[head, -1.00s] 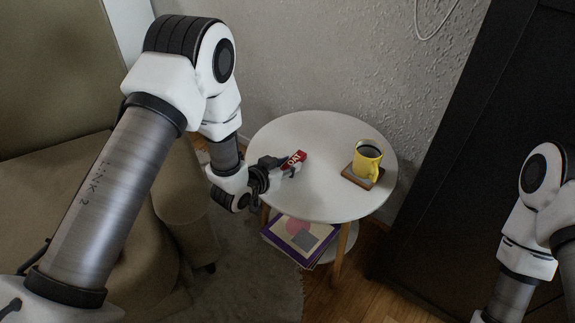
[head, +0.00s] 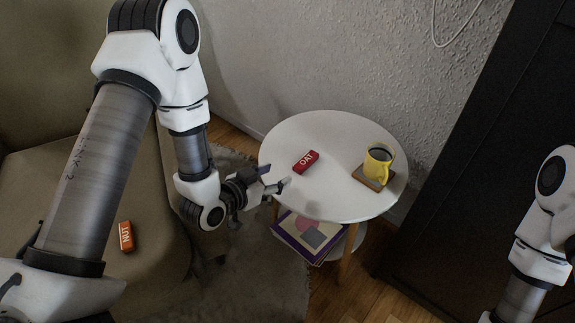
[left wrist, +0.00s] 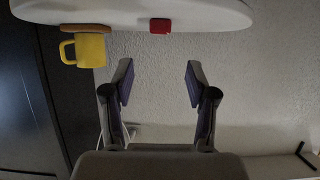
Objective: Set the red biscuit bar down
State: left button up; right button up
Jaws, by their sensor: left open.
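The red biscuit bar (head: 306,161), marked OAT, lies flat on the round white table (head: 325,198), left of the table's middle. It also shows in the left wrist view (left wrist: 161,26) as a small red block at the table's edge. My left gripper (head: 279,180) is open and empty, at the table's left edge, apart from the bar. In the left wrist view the two fingers (left wrist: 157,85) stand wide apart with only wall between them. My right gripper is out of view; only part of that arm shows at the right.
A yellow mug (head: 378,163) of dark drink stands on a brown coaster (head: 366,178) at the table's right. Magazines (head: 306,238) lie on the lower shelf. An orange bar (head: 126,236) marked NUT lies on the armchair (head: 165,270). A black cabinet (head: 470,170) stands right.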

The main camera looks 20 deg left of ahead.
pick_arm(q)
jog(key=s+a+f+n+g+y, duration=0.2)
jog(key=s+f+g, duration=0.6)
jog(key=s, duration=0.5)
jog(key=s+a+f+n+g+y, duration=0.25)
jog(key=s+f+g, duration=0.25)
jog(key=s+f, duration=0.75)
notch_tip(320, 180, up, 28)
jog(key=p, duration=2.6)
jog(key=shift+s+d+r, duration=0.15)
jog(key=shift+s+d, duration=0.2)
jog(key=shift+s, duration=0.05)
